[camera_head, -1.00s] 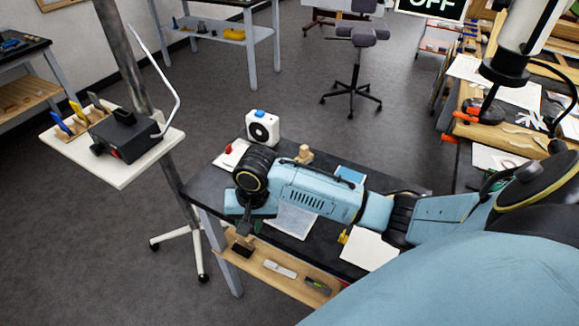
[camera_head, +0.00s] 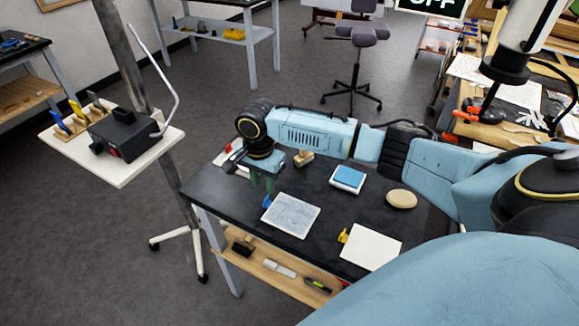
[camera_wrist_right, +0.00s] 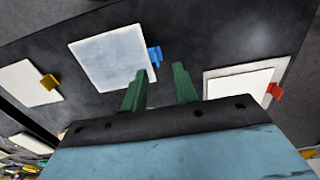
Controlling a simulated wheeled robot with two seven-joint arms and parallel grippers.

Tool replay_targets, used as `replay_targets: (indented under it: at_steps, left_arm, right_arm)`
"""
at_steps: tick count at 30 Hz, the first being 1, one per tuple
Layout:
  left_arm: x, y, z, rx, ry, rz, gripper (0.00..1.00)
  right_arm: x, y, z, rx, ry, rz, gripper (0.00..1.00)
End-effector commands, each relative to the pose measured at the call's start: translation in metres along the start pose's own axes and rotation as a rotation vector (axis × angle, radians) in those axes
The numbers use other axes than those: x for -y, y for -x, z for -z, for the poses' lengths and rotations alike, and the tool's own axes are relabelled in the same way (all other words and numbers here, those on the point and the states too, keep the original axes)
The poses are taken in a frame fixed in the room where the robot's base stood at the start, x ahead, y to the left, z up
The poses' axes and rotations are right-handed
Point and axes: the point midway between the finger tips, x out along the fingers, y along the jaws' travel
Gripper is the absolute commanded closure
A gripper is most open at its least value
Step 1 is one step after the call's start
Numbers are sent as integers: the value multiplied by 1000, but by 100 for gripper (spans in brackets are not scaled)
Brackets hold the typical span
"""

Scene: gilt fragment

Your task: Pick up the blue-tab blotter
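The blue-tab blotter (camera_head: 293,216) is a pale grey-white square lying flat on the dark table, its blue tab (camera_head: 267,201) at the left corner. It also shows in the right wrist view (camera_wrist_right: 110,58), with the tab on its right edge. My right gripper (camera_head: 263,186) has green fingers pointing down, just behind the tab in the head view. In the right wrist view the two fingers (camera_wrist_right: 161,86) are apart with nothing between them, and the tab shows beyond them. The fingers look clear of the blotter. My left gripper is not in view.
A yellow-tab blotter (camera_head: 371,247) lies to the right on the table. A red-tab blotter (camera_wrist_right: 240,85) lies on the other side. A blue-topped white block (camera_head: 347,178) and a round tan disc (camera_head: 401,199) stand behind. A white stand (camera_head: 125,165) holds a black device at left.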

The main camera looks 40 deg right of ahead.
Motion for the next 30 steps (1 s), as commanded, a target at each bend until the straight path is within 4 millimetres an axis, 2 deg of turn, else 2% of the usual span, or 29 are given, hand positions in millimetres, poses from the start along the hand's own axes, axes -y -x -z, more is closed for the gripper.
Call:
replay_targets:
  at_steps: [5, 12, 21, 22, 28, 30]
  left_arm:
    - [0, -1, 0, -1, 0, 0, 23]
    - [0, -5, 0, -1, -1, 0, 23]
    - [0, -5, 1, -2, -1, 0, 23]
    - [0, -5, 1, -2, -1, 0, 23]
    - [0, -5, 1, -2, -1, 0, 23]
    - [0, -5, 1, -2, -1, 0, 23]
  right_arm:
    - [-3, -14, 0, 0, 1, -1, 71]
    - [-6, -49, 0, 0, 2, 0, 71]
    - [-6, -55, 0, -1, 3, 1, 71]
    - [-6, -55, 0, -1, 3, 1, 72]
    - [-6, -54, 0, -1, 2, 1, 98]
    - [-6, -54, 0, -1, 2, 1, 100]
